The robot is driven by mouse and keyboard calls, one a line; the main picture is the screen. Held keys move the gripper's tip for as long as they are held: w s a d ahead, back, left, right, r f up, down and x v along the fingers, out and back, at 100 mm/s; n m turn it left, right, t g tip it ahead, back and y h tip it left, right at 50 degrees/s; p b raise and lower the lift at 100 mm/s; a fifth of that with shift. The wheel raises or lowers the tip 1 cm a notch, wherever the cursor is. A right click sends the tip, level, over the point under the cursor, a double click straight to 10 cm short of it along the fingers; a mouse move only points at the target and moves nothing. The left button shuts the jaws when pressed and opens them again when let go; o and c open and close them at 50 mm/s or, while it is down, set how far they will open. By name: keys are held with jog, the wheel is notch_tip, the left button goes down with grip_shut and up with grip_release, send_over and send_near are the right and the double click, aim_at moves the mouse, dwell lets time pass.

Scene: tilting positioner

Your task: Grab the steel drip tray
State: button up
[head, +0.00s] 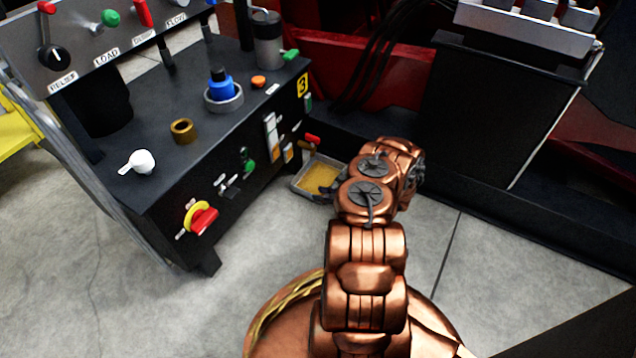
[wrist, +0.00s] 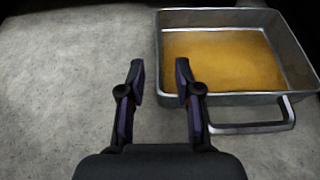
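The steel drip tray (head: 301,186) sits on the floor beside the black control bench, partly hidden behind my arm in the head view. In the wrist view the tray (wrist: 235,98) is at the upper right, with grey metal walls and yellow-brown liquid or coating inside. Its loop handle (wrist: 250,128) sticks out from the near wall. My gripper (wrist: 160,75) is open and empty, left of the handle, with its right fingertip near the tray's near left corner. I cannot tell whether that finger touches the tray. In the head view the gripper is mostly hidden by my copper arm.
The black bench (head: 190,200) with knobs and switches stands left of the tray. A red valve handle (head: 312,139) juts out above the tray. A dark machine cabinet (head: 490,110) stands at the right. Bare concrete floor (wrist: 65,90) lies left of the tray in the wrist view.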

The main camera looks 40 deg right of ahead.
aim_at(307, 192)
jog(key=b+x, duration=0.3)
jog(key=x, duration=0.3)
jog(key=shift+a+f+b, duration=0.1)
jog(key=shift+f+b, duration=0.1)
jog(key=shift+b, duration=0.15)
jog(key=shift+w+a, duration=0.15)
jog(key=shift+w, duration=0.25)
jog(key=shift+c, duration=0.3)
grip_shut()
